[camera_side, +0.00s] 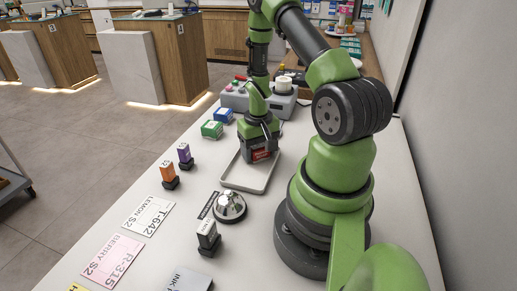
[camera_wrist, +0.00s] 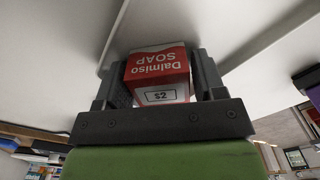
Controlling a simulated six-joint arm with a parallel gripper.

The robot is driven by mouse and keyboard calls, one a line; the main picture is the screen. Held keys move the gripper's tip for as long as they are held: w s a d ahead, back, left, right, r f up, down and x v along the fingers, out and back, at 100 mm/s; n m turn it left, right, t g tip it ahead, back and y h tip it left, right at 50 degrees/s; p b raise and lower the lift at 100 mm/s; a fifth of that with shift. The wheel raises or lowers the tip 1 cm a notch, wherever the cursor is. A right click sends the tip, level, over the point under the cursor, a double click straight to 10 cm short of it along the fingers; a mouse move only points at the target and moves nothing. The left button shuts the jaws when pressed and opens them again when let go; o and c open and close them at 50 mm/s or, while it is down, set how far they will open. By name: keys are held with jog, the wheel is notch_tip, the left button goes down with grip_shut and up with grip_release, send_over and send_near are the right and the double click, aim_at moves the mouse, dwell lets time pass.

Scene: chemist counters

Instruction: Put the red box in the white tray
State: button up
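The red box (camera_side: 261,155) is between the fingers of my gripper (camera_side: 259,150), over the far part of the white tray (camera_side: 243,188). In the wrist view the red box (camera_wrist: 158,72) reads "Dalmiso SOAP" and has a white face with a price label. Both fingers of my gripper (camera_wrist: 158,80) stand close against its sides, so it looks held. The tray's edge (camera_wrist: 112,40) also shows behind it. Whether the box touches the tray floor cannot be told.
A silver bell (camera_side: 229,206) is close in front of the tray. A grey device (camera_side: 240,98) stands behind.

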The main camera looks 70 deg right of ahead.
aim_at(258, 146)
jog(key=shift+r, duration=0.15)
notch_tip(258, 146, up, 11)
jog(key=shift+f, duration=0.1)
jog(key=w+a+r+n+t, duration=0.2)
jog(key=w+a+r+t, duration=0.15)
jog(key=a+r, duration=0.95)
jog(key=s+a+r+n+t+y, duration=0.2)
jog(key=s+a+r+n+t, duration=0.1)
jog(key=s+a+r, duration=0.3)
jog(key=s+a, duration=0.2)
jog(key=a, duration=0.1)
jog(key=shift+a+r+t, duration=0.2)
jog(key=shift+r+t, duration=0.1)
jog(key=shift+t, duration=0.05)
